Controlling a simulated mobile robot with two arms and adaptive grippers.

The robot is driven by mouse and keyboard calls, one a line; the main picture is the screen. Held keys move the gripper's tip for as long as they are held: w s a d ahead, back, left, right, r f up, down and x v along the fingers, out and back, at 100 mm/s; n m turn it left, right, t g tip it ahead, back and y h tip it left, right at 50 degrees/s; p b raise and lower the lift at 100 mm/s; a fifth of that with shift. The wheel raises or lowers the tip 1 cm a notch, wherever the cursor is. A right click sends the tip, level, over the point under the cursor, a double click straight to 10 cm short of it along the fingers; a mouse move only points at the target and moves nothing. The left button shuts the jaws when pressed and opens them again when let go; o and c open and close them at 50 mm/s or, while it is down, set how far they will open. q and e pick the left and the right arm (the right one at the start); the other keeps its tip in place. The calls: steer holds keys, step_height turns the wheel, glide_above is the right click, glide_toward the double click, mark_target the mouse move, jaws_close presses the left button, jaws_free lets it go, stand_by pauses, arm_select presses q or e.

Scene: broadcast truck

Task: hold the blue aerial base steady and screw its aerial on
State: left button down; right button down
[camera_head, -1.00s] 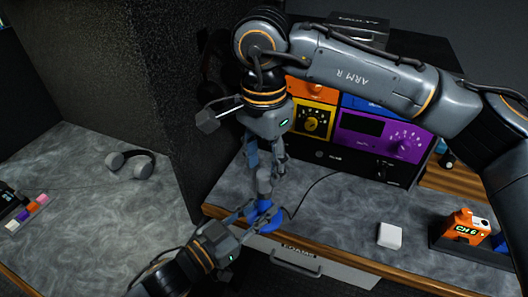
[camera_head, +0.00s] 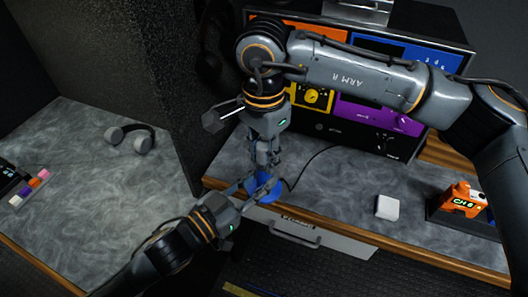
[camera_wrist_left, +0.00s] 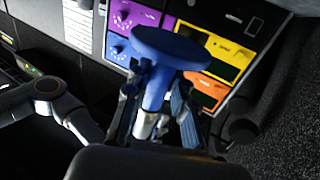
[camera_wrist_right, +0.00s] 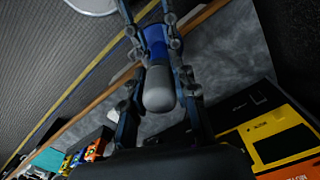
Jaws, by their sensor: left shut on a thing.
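The blue aerial base (camera_head: 262,188) is at the bench's front edge in the head view; its round foot (camera_wrist_left: 170,46) and blue stem (camera_wrist_left: 156,88) show in the left wrist view. My left gripper (camera_head: 250,187) is shut on the base from the left. The pale grey, round-ended aerial (camera_wrist_right: 159,90) is in line with the blue base (camera_wrist_right: 155,42) in the right wrist view. My right gripper (camera_head: 264,158) comes down from above, its fingers (camera_wrist_right: 160,75) on either side of the aerial. Finger contact with the aerial and the thread between the parts are hidden.
A rack with orange, blue, yellow and purple panels (camera_head: 365,125) stands behind. A white block (camera_head: 387,207) and an orange unit in a dark holder (camera_head: 462,198) lie to the right. A dark cable (camera_head: 312,165) runs behind the base. Headphones (camera_head: 132,137) lie on the left bench.

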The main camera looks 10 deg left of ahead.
steer(key=m, duration=1.7)
steer(key=shift+m, duration=0.4)
steer(key=c, duration=1)
jaws_free()
step_height(320, 180, up, 12)
steer(key=shift+f, duration=0.1)
